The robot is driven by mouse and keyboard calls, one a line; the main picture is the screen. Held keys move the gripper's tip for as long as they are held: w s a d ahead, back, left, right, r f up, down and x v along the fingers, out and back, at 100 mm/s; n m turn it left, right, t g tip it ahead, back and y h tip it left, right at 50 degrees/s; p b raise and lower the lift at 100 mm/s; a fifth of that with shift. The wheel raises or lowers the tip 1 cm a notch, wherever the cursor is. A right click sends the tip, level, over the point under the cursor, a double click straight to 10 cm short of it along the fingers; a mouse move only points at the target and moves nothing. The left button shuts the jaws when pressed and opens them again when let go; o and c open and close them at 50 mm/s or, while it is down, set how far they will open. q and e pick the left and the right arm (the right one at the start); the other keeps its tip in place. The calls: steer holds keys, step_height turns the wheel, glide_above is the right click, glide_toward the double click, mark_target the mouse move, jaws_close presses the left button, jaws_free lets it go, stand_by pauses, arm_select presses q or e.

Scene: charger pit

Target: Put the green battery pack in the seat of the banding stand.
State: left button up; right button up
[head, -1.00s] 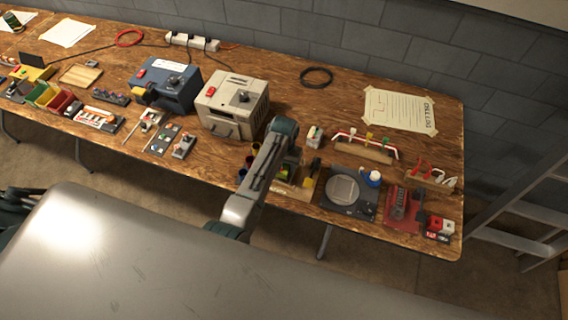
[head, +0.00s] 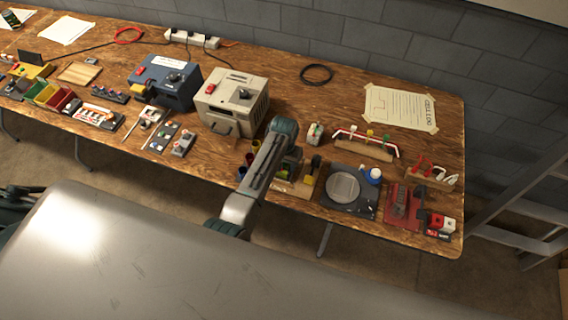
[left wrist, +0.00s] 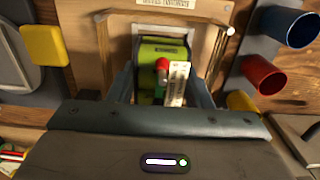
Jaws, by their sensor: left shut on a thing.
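The green battery pack (left wrist: 163,52) sits between the fingers of my left gripper (left wrist: 161,77) in the left wrist view, and the gripper is shut on it. A red knob and a white tag show at the pack's near side. The wooden banding stand (left wrist: 103,45) has a printed label at the back, and its frame surrounds the pack. I cannot tell whether the pack rests on the seat floor, which is hidden. In the head view my left arm covers most of the stand (head: 291,191). My right gripper is not in view.
Blue (left wrist: 290,27), red (left wrist: 263,75) and yellow cups stand close right of the stand in the left wrist view. A yellow block (left wrist: 45,46) is to the left. A grey turntable plate (head: 343,187) and beige box (head: 232,103) flank the arm on the bench.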

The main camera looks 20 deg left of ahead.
arm_select(q)
steer(key=shift+f, duration=0.3)
stand_by(0.4)
steer(key=o, duration=1.3)
steer(key=shift+o, duration=0.2)
steer(key=shift+r, duration=0.1)
step_height(320, 180, up, 2)
steer(key=p, duration=0.3)
steer(key=shift+r, duration=2.4)
